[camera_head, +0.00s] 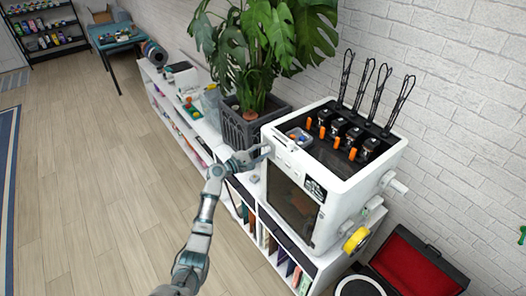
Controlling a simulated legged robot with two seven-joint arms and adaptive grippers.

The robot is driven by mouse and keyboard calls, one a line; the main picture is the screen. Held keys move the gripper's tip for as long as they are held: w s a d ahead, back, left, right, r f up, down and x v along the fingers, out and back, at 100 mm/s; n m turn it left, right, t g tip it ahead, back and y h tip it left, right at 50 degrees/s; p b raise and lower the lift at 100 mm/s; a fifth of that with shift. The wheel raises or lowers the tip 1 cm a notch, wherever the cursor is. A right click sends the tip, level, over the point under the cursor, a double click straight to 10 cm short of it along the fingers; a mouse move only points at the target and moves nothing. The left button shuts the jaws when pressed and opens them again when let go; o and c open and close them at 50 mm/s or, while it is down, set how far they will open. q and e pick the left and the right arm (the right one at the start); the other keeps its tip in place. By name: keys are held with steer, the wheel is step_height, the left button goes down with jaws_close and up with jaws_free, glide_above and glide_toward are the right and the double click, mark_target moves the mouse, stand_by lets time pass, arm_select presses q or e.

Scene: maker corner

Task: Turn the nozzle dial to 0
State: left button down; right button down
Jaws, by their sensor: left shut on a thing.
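The white printer (345,196) stands on the low white shelf, with a dark front door and a black top. My left arm reaches up from the bottom of the view. My left gripper (262,154) is at the upper left of the printer's front panel (289,155), shut on the nozzle dial there. The fingers cover the dial, and its marks and setting are too small to read. My right gripper is not in view.
A potted plant (262,45) in a dark grey crate (236,129) stands close behind my left gripper. Several black feed units with orange levers (322,132) sit on the printer's top. A yellow spool (356,239) and an open red-lined case (405,266) are at right.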

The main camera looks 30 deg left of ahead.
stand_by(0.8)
arm_select(q)
steer(key=c, duration=1.1)
jaws_free()
steer(key=o, duration=0.3)
steer(key=shift+a+f, duration=0.1)
steer(key=shift+w+a, duration=0.1)
steer(key=v, duration=1.2)
steer(key=shift+w+a+f, duration=0.1)
steer(key=shift+a+f, duration=0.1)
steer(key=shift+f, duration=0.05)
steer(key=shift+d, duration=0.1)
